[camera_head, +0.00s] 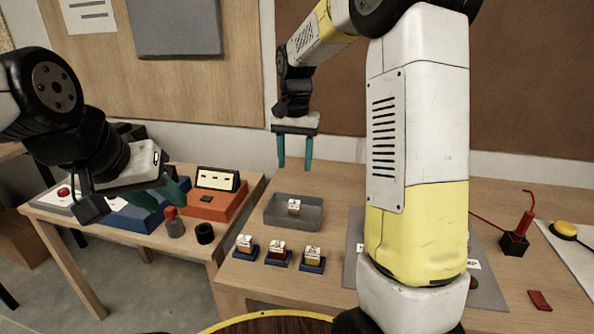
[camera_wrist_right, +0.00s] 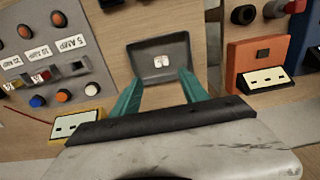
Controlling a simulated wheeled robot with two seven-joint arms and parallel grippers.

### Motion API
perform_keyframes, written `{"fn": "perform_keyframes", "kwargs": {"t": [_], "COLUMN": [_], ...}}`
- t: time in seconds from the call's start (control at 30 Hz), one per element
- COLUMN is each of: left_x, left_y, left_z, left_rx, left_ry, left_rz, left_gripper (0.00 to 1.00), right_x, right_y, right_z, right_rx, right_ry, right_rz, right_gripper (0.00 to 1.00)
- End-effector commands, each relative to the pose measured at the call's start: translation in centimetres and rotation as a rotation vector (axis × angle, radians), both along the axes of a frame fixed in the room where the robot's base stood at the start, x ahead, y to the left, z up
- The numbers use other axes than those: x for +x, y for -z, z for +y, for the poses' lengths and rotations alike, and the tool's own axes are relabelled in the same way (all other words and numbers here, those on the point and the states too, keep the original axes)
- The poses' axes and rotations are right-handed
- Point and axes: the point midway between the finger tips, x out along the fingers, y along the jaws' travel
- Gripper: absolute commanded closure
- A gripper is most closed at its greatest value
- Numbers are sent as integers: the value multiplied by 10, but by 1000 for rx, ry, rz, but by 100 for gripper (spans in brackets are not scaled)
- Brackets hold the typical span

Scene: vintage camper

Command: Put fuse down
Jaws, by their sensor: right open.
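A fuse (camera_head: 294,206) with a pale top lies in the grey tray (camera_head: 272,217) on the wooden table. In the right wrist view the fuse (camera_wrist_right: 162,61) shows as two pale patches on the floor of the tray (camera_wrist_right: 141,75). My right gripper (camera_head: 295,166) is open and empty, with its teal fingers pointing down above the tray and apart from the fuse. Three more fuses, left (camera_head: 245,242), middle (camera_head: 278,248) and right (camera_head: 312,253), sit in blue holders in front of the tray. My left gripper (camera_head: 172,190) is at the left, seen edge-on; its finger gap is unclear.
An orange box (camera_head: 222,208) and a red-topped grey piece (camera_head: 174,225) are near my left gripper. A grey panel (camera_wrist_right: 88,75) with amp labels and buttons is left in the wrist view. My right arm hides part of the table. A red-handled device (camera_head: 516,240) stands right.

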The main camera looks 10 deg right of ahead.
Motion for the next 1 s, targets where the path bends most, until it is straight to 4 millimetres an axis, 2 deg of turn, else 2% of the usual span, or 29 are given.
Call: {"fn": "perform_keyframes", "kwargs": {"t": [0.17, 0.2, 0.4, 0.6, 0.7, 0.83, 1.0], "left_x": [0, 0, 0, 0, 0, 0, 0], "left_y": [0, 0, 0, 0, 0, 0, 0], "left_z": [0, 0, 0, 0, 0, 0, 0], "left_rx": [0, 0, 0, 0, 0, 0, 0], "left_ry": [0, 0, 0, 0, 0, 0, 0], "left_rz": [0, 0, 0, 0, 0, 0, 0], "left_gripper": [64, 64, 64, 64, 64, 64, 64], "right_x": [-42, -56, -125, -190, -213, -230, -237], "right_y": [-40, -49, -78, -85, -82, -76, -74], "right_z": [-12, -14, -24, -28, -28, -27, -27], "right_rx": [48, 59, 93, 90, 80, 68, 62], "right_ry": [-73, -95, -217, -330, -372, -408, -423], "right_rz": [-100, -130, -284, -438, -498, -546, -564], "right_gripper": [48, 48, 48, 48, 48, 48, 48]}}
